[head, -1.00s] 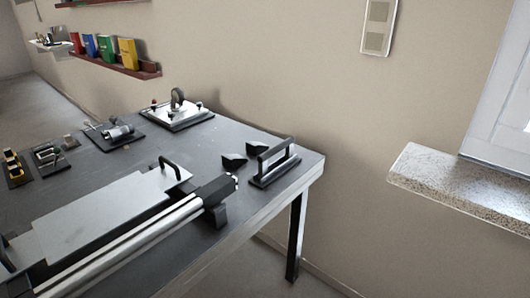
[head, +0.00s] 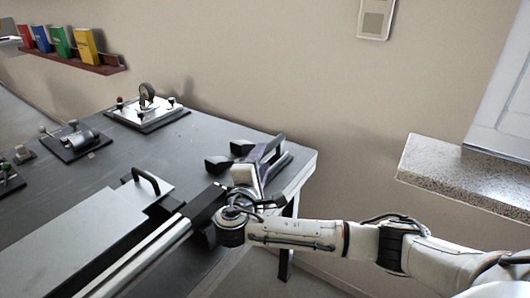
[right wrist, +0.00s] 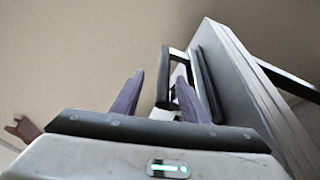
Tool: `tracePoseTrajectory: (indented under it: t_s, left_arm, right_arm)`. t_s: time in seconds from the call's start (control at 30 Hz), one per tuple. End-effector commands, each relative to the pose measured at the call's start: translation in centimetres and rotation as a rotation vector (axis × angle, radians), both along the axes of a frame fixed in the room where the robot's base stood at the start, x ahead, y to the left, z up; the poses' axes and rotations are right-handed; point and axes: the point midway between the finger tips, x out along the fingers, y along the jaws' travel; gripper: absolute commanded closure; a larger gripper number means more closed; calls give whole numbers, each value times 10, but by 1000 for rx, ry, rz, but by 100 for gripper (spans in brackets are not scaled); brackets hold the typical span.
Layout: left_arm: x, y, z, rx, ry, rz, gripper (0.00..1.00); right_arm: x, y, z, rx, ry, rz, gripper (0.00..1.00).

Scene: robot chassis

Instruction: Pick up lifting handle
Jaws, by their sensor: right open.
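The lifting handle (head: 275,148), a black bar on a dark base, stands near the right corner of the grey table. My right gripper (head: 258,158) reaches in front of it from the lower right and partly hides it. In the right wrist view my right gripper (right wrist: 160,78) has its two purple fingers apart, open. The lifting handle (right wrist: 163,78) shows beyond the fingertips there, in the gap between them; I cannot tell whether they touch it. My left gripper is not in view.
Dark wedge blocks (head: 215,163) sit left of the handle. A chassis plate with a small black handle (head: 146,180) and rails lies at the table's front. A caster on a plate (head: 148,113) stands at the back. A stone sill (head: 465,170) juts from the wall at right.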

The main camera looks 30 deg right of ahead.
Motion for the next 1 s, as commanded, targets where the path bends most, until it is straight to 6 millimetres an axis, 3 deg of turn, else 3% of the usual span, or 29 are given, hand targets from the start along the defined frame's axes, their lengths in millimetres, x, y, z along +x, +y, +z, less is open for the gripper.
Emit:
tracePoseTrajectory:
  t_s: [0.5,0.8,0.87,1.0]
  left_arm:
    - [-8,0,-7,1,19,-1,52]
    - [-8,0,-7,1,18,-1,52]
    - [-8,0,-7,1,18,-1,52]
    - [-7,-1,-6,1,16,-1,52]
  right_arm:
    - [38,-45,-11,1,1,0,60]
    - [42,-49,-12,3,1,1,60]
    - [42,-49,-12,3,1,1,66]
    - [42,-49,-13,3,1,1,90]
